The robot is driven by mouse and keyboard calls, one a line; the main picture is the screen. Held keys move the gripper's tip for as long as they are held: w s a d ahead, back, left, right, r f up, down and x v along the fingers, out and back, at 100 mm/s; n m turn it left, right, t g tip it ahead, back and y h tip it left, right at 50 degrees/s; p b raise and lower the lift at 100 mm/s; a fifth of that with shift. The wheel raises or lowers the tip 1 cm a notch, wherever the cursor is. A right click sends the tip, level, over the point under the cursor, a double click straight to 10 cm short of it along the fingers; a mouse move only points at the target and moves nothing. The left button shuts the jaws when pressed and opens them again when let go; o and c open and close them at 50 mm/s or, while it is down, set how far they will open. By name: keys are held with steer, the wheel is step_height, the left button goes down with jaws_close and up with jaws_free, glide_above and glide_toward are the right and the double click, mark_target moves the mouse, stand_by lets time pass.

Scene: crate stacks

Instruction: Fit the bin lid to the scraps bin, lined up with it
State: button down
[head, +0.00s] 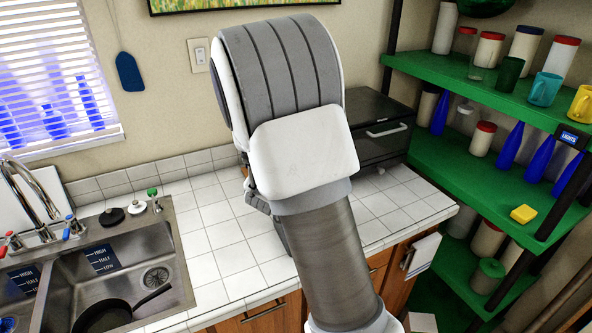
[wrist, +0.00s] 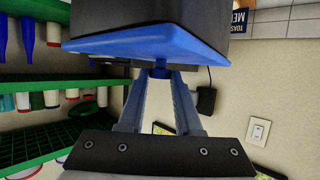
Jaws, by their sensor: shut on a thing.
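In the wrist view, which looks upside down, my gripper (wrist: 160,74) is shut on a small blue knob of the bin lid (wrist: 150,44). The lid is a flat blue slab with a straight edge. A dark box, seemingly the scraps bin (wrist: 150,12), lies directly against the lid's far side from my gripper. I cannot tell whether the lid is seated on it or a small gap remains, nor whether all edges line up.
A black toaster oven (head: 382,128) stands at the back of the white tiled counter (head: 232,240). A sink (head: 150,277) with a dark pan (head: 104,314) is at left. Green shelves (head: 437,152) with cups and bottles are at right. Counter left of my arm is clear.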

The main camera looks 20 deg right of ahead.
steer(key=shift+c, duration=0.2)
jaws_free()
stand_by(0.3)
step_height(320, 180, up, 7)
steer(key=p, duration=0.6)
steer(key=shift+a, duration=0.1)
stand_by(0.6)
